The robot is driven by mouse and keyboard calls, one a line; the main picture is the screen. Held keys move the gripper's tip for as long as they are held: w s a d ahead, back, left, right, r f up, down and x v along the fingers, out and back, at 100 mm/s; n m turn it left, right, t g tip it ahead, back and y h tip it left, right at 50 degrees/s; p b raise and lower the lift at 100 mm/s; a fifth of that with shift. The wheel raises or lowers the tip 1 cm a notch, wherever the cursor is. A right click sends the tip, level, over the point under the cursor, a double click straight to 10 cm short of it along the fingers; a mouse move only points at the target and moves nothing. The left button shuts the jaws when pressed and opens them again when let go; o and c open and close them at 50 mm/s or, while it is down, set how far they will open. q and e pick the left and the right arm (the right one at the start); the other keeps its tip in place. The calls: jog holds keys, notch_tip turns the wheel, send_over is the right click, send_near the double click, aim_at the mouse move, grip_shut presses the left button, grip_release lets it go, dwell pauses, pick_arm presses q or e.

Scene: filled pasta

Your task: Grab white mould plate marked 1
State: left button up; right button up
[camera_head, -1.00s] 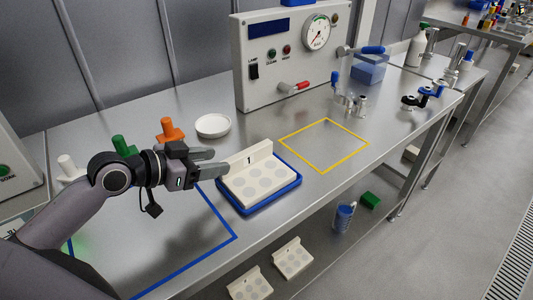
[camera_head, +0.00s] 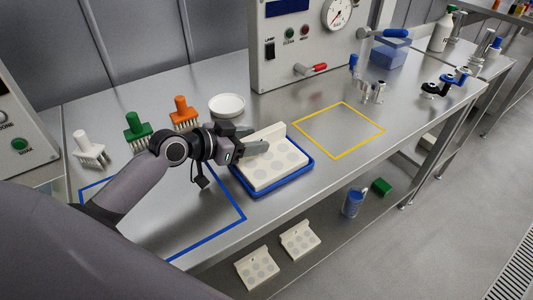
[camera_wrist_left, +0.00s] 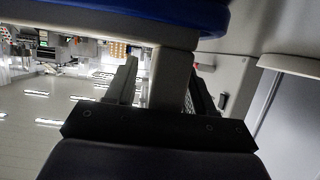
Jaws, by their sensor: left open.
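The white mould plate (camera_head: 279,172) has round recesses and an upright back wall. It sits in a blue tray (camera_head: 297,180) on the steel bench. My left gripper (camera_head: 262,147) is open at the left part of that back wall and covers the place of its mark. In the left wrist view, the open fingers (camera_wrist_left: 160,85) stand on either side of a pale upright part of the plate (camera_wrist_left: 174,72). Blue, likely the tray (camera_wrist_left: 170,10), shows above it. Whether the fingers touch the plate I cannot tell. My right gripper is not in view.
A white dish (camera_head: 227,106) and orange (camera_head: 183,113), green (camera_head: 137,130) and white (camera_head: 88,150) brushes stand behind my arm. A control box (camera_head: 300,50) stands at the back. The yellow-outlined area (camera_head: 340,128) is empty. Two similar plates (camera_head: 257,268) lie on the lower shelf.

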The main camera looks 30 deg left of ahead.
pick_arm(q)
grip_shut()
jog(key=shift+r, duration=0.1)
